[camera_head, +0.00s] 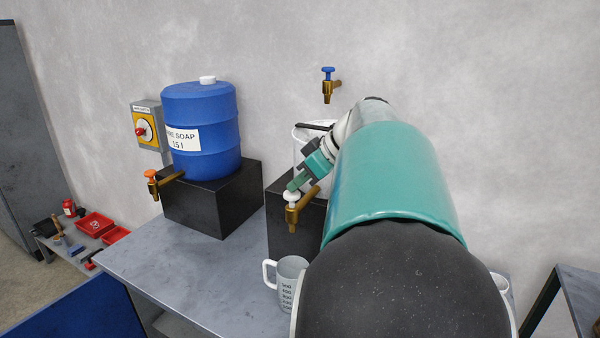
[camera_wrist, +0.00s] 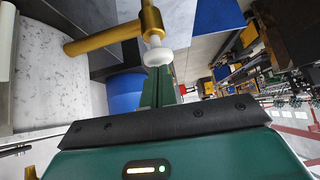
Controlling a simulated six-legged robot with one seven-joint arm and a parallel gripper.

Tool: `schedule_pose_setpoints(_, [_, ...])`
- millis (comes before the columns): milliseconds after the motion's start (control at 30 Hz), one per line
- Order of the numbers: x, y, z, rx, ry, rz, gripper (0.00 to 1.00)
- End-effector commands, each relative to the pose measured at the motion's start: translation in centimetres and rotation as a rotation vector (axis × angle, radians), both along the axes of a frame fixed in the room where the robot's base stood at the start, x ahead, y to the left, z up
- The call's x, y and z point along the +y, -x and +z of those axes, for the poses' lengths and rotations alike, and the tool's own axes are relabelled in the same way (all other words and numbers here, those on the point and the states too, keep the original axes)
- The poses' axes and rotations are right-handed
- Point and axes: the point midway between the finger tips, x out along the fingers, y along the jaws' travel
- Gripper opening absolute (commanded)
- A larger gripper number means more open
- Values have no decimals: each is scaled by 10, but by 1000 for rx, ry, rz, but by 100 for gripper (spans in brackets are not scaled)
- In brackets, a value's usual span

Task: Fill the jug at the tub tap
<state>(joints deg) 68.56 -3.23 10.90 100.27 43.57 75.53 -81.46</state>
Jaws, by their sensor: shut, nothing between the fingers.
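The white tub (camera_head: 303,150) stands on a black block, mostly hidden behind my arm. Its brass tap (camera_head: 307,203) has a white handle (camera_head: 291,198); the wrist view also shows the brass tap (camera_wrist: 105,38) and the white handle (camera_wrist: 158,57). A white jug (camera_head: 291,283) with dark graduation marks stands upright on the bench, in front of and below the tap, partly hidden by my arm. My gripper (camera_head: 295,184) is shut and empty, its green fingertips (camera_wrist: 160,88) close to the handle. I cannot tell whether they touch it.
A blue soap drum (camera_head: 205,130) with an orange-handled tap (camera_head: 160,183) stands on a black block to the left. A blue-handled wall tap (camera_head: 329,86) is above the tub. Part of another white vessel (camera_head: 503,286) shows right of my arm. The bench's left front (camera_head: 180,275) is clear.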

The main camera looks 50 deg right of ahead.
Motion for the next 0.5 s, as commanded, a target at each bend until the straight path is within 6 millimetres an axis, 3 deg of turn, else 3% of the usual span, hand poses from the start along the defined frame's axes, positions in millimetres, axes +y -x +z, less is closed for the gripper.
schedule_pose_setpoints(267, [0, 0, -1, 0, -1, 1, 0])
schedule_pose_setpoints(500, [1, 0, -16, 1, -3, 1, 0])
